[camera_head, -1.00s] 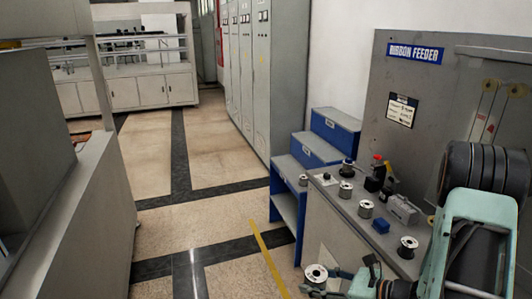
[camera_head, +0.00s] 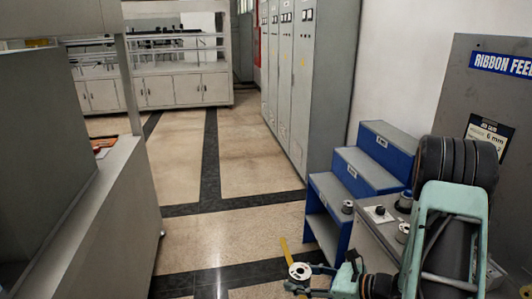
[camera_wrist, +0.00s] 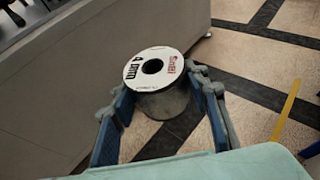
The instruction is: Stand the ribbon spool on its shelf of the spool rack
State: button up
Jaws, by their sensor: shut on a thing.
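The ribbon spool (camera_head: 299,271) has a white flange with a dark centre hole and dark printing. In the wrist view the spool (camera_wrist: 163,98) sits between the two blue-padded fingers, flange facing up towards the camera. My gripper (camera_head: 305,282) is shut on it and holds it upright in the air over the floor, left of the spool rack. The spool rack (camera_head: 357,173) is a blue stepped unit with grey tops and small white labels.
Tall grey cabinets (camera_head: 304,85) stand behind the rack. A grey machine (camera_head: 80,225) is at the left. Open floor lies between.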

aim_at(327, 184)
jog(key=i, duration=2)
jog(key=i+z, duration=0.15)
jog(key=i, duration=0.35)
jog(key=i+j+z, duration=0.2)
jog(key=i, duration=0.3)
jog(key=i+j+z, duration=0.15)
jog(key=i, duration=0.4)
jog(key=j, duration=0.05)
